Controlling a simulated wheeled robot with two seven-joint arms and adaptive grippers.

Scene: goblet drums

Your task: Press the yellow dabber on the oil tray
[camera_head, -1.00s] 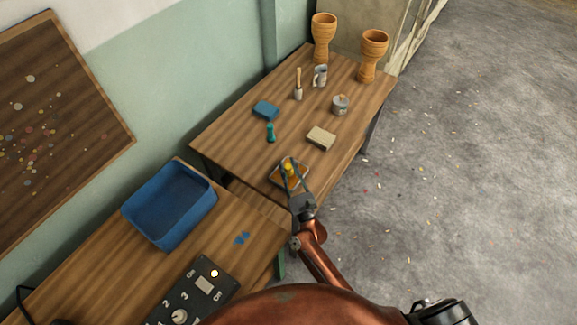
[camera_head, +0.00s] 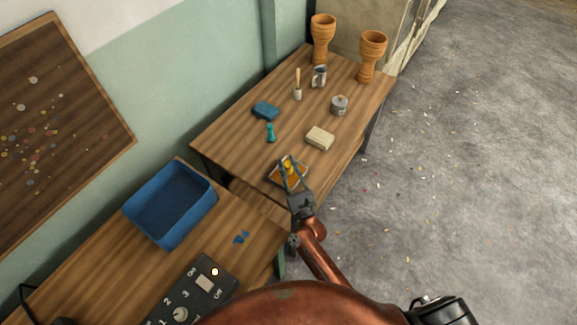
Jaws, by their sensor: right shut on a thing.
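The oil tray (camera_head: 275,177) is a small flat tray with an orange-brown inside, near the front corner of the far wooden table. The yellow dabber (camera_head: 288,168) is at the tray, between the fingers of my right gripper (camera_head: 289,170). The gripper is shut on the dabber and reaches in from below right. The dabber's lower end is partly hidden by the fingers, so I cannot tell how firmly it touches the tray. My left gripper is not in view.
Behind the tray on the far table (camera_head: 232,142) are a cream block (camera_head: 320,138), a teal dabber-like piece (camera_head: 270,132), a blue sponge-like block (camera_head: 265,110), a grey pot (camera_head: 339,105) and two goblet drums (camera_head: 322,38). A blue bin (camera_head: 170,205) and control panel (camera_head: 205,290) occupy the nearer table.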

